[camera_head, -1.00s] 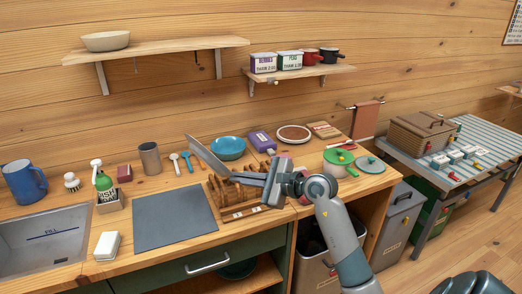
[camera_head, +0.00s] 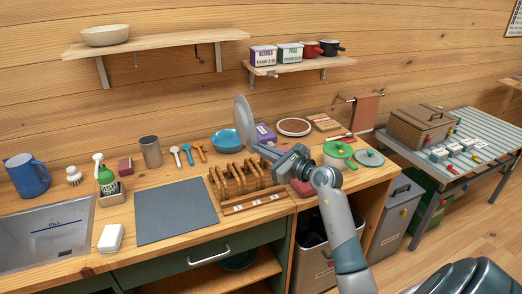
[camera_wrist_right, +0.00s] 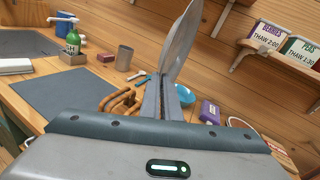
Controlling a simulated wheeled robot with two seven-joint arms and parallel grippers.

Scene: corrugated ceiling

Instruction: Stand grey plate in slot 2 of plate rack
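My right gripper (camera_head: 262,149) is shut on the rim of the grey plate (camera_head: 244,120). The plate stands nearly upright, turned mostly edge-on, above and behind the rack. In the right wrist view the plate (camera_wrist_right: 181,42) rises from between the fingers (camera_wrist_right: 164,98). The wooden plate rack (camera_head: 232,186) stands on the counter below and left of the gripper. Its slots between the wooden bars look empty, and small labels run along its front strip (camera_head: 262,203); the numbers are too small to read surely. My left gripper is not in view.
A blue bowl (camera_head: 226,141) sits behind the rack, close to the plate in the picture. A purple box (camera_head: 265,132) and a green pot (camera_head: 338,153) stand to the right. A grey mat (camera_head: 175,210) lies flat and bare left of the rack.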

